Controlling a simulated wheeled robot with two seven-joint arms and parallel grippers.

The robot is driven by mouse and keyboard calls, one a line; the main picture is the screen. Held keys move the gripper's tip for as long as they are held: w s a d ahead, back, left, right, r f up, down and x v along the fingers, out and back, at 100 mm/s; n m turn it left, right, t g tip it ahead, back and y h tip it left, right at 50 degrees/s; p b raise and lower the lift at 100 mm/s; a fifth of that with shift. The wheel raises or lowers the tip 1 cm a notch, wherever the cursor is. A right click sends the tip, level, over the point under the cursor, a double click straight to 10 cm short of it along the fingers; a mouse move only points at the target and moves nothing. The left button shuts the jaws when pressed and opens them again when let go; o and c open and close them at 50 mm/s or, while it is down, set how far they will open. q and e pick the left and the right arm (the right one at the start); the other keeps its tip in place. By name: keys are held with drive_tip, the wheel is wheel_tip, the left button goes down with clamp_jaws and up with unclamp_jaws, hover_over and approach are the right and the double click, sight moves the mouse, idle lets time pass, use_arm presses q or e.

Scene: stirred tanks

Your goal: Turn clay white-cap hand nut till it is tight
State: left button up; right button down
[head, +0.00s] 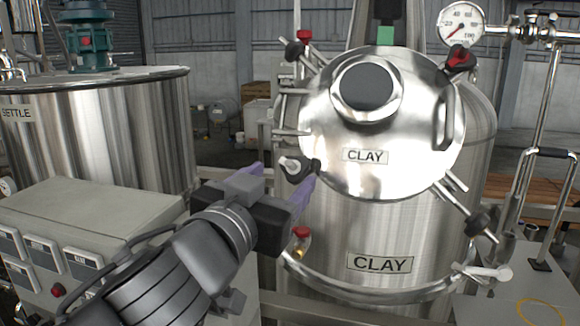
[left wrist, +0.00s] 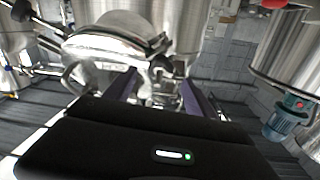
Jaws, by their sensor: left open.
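The clay tank's round steel lid (head: 400,150) carries several hand nuts on its rim. The white-cap hand nut (head: 289,163) is at the lid's lower left, a dark knob with a white cap. My left gripper (head: 285,173) is open, its purple fingers pointing toward that nut, with one on each side of it in the picture. Whether they touch it cannot be told. In the left wrist view the two fingers (left wrist: 158,88) are spread, with the lid (left wrist: 108,48) beyond them; the nut is not clear there. My right gripper is not in view.
Red-cap nuts sit at the lid's upper left (head: 304,36) and upper right (head: 460,58); a dark knob (head: 482,223) is at lower right. A red-handled valve (head: 301,234) is just below my gripper. The settle tank (head: 120,125) and control box (head: 85,235) stand left.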

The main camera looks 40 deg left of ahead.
sight(291, 170)
use_arm(q)
drive_tip(key=x, duration=0.4)
drive_tip(key=shift+w+a, duration=0.1)
drive_tip(key=shift+w, duration=0.15)
drive_tip(key=shift+c, duration=0.3)
drive_tip(key=c, duration=1.3)
